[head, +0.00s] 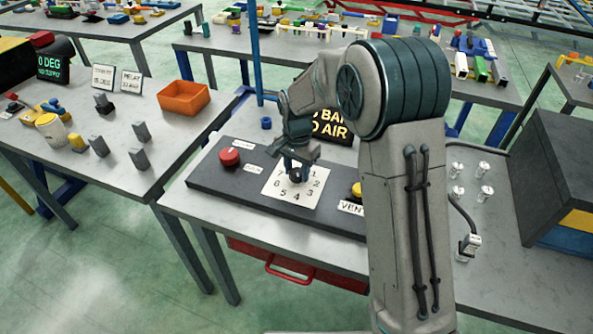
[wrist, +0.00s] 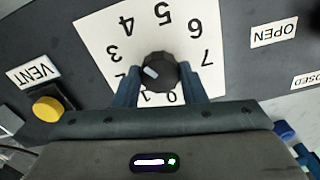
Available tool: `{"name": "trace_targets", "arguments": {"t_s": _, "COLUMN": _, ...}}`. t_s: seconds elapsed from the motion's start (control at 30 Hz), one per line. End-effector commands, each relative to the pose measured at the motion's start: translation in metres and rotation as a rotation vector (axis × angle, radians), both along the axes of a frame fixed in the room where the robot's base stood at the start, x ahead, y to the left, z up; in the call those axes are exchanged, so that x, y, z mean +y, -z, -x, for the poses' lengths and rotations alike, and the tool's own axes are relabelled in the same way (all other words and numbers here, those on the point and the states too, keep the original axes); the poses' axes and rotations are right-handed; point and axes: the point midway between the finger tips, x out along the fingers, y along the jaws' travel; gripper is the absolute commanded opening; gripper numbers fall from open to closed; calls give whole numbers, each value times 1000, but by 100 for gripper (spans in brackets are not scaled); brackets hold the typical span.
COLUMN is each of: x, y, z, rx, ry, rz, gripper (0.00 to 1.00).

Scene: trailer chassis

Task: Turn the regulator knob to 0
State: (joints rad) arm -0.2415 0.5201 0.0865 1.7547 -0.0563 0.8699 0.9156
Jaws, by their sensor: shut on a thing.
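The regulator knob (wrist: 160,68) is round and black, at the middle of a white dial plate (wrist: 97,38) numbered 0 to 7. The knob's pale pointer mark faces left in the wrist view, roughly toward the 2. My gripper (wrist: 159,82) has one finger on each side of the knob and is shut on it. In the head view, my gripper (head: 297,160) reaches down onto the knob (head: 295,176), and the dial plate (head: 301,197) lies around it. The 0 shows just below the knob in the wrist view, between the fingers.
A red button (head: 229,157) sits left of the dial on the dark panel (head: 215,183), near the OPEN and CLOSED labels. A yellow VENT button (wrist: 48,108) is on the other side.

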Motion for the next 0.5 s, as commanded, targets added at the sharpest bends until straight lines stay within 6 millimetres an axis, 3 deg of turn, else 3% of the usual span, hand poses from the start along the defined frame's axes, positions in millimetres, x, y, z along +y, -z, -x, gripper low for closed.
{"name": "trace_targets", "arguments": {"t_s": 0.5, "x": 0, "y": 0, "z": -1, "rx": -3, "ry": -485, "rz": -1, "gripper": 15}}
